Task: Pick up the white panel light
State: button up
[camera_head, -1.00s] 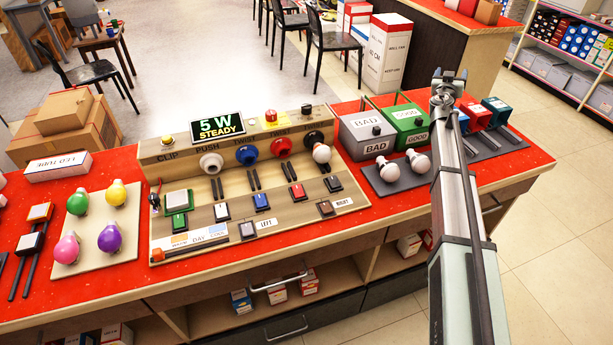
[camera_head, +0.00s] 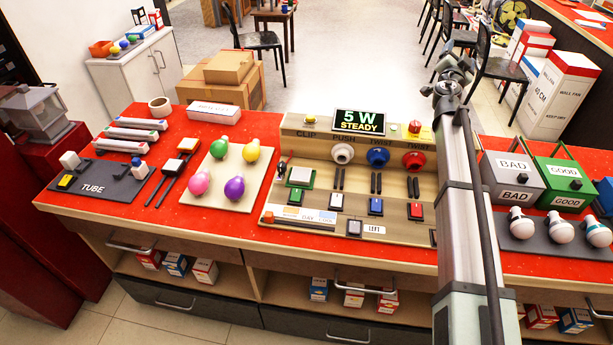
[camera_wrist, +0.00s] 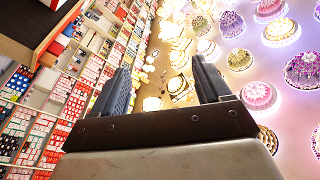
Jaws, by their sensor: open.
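A small flat square with a white face and green edge (camera_head: 300,175) lies under the CLIP label at the left of the wooden test board (camera_head: 290,222). Two more small square panels lie on dark strips left of the coloured bulbs: one with orange-red edges (camera_head: 187,144) and a pale-faced one (camera_head: 172,166). I cannot tell which square is the white panel light. My gripper (camera_head: 455,72) is raised at the right, well away from these squares. In the wrist view my gripper (camera_wrist: 163,80) is open and empty, with ceiling lamps beyond its fingers.
Coloured bulbs on a pale board (camera_head: 227,175), white tubes (camera_head: 132,134), a TUBE tester (camera_head: 100,180) and a white box (camera_head: 213,112) share the red counter (camera_head: 150,205). BAD (camera_head: 514,175) and GOOD (camera_head: 563,183) boxes stand at the right, behind several bulbs.

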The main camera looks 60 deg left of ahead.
jog(key=s+a+f+m+g+h, duration=0.2)
jog(key=s+f+m, duration=0.1)
jog(key=s, duration=0.4)
jog(key=s+a+f+m+g+h, duration=0.3)
jog(key=s+f+m, duration=0.1)
jog(key=s, duration=0.3)
jog(key=s+a+f+m+g+h, duration=0.2)
jog(key=s+a+f+m+g, duration=0.1)
jog(key=s, duration=0.3)
jog(key=shift+s+a+f+m, duration=0.1)
jog(key=shift+s+f+m, duration=0.3)
jog(key=s+a+f+n+g+h, duration=0.1)
jog(key=s+f+g, duration=0.15)
jog(key=s, duration=0.45)
jog(key=s+a+f+g, duration=0.1)
jog(key=s+a+g, duration=0.15)
jog(key=s, duration=0.45)
jog(key=n+g+h, duration=0.1)
jog(key=n+g, duration=0.1)
jog(key=g, duration=0.3)
send_over(303, 174)
notch_tip(303, 174, down, 14)
jog(key=shift+a, duration=0.1)
jog(key=shift+c, duration=0.3)
jog(key=c, duration=0.8)
